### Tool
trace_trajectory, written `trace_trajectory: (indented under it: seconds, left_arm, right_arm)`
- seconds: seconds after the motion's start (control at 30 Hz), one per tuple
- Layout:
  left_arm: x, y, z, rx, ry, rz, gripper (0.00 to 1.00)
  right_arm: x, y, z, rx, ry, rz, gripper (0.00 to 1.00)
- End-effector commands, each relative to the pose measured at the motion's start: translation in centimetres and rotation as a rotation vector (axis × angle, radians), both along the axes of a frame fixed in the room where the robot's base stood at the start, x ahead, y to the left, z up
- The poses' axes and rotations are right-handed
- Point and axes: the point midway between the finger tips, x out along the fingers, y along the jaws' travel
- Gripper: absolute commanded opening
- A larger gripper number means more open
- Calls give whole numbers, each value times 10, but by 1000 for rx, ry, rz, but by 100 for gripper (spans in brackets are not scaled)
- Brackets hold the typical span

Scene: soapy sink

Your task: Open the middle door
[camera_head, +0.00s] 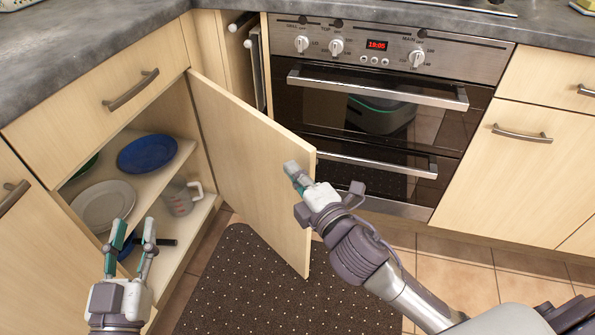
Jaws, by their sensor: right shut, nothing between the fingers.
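The light wood cabinet door (240,150) stands swung well out from the corner cabinet, hinged on its right side. Its inner face shows, and the cabinet interior is exposed. My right gripper (293,170) is shut and empty. It overlaps the inner face near the door's free edge; I cannot tell whether it touches. My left gripper (131,238) is open and empty, with its fingers apart in front of the cabinet opening at the lower left.
Shelves inside hold a blue plate (147,153), a pale plate (103,204) and a clear jug (181,197). A drawer (110,85) is above. The oven (380,105) stands to the right. A dark dotted mat (245,285) lies on the tiled floor.

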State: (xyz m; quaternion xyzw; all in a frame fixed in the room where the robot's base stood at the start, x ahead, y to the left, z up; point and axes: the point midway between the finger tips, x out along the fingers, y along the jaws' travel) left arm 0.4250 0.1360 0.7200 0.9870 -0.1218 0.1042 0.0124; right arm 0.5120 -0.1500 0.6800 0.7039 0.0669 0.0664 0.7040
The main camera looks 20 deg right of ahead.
Motion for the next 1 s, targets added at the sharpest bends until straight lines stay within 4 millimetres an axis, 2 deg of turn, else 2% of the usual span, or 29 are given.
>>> trace_trajectory:
  seconds: [0.2,0.53,0.67,0.77,0.9,1.0]
  left_arm:
    - [-2,-1,8,-14,-49,-3,40]
    - [-1,-1,7,-9,-32,-2,40]
    - [1,2,-12,23,87,5,40]
    - [1,5,-34,57,219,13,40]
    - [-5,12,-64,98,384,24,40]
    - [-10,15,-78,118,462,29,40]
  right_arm:
    - [4,-8,0,0,0,0,0]
    - [5,-11,1,-1,0,0,0]
    - [13,-29,1,-5,1,-2,0]
    - [21,-49,2,-5,2,-3,0]
    - [35,-74,2,-4,1,-1,0]
    - [41,-86,1,-3,0,0,0]
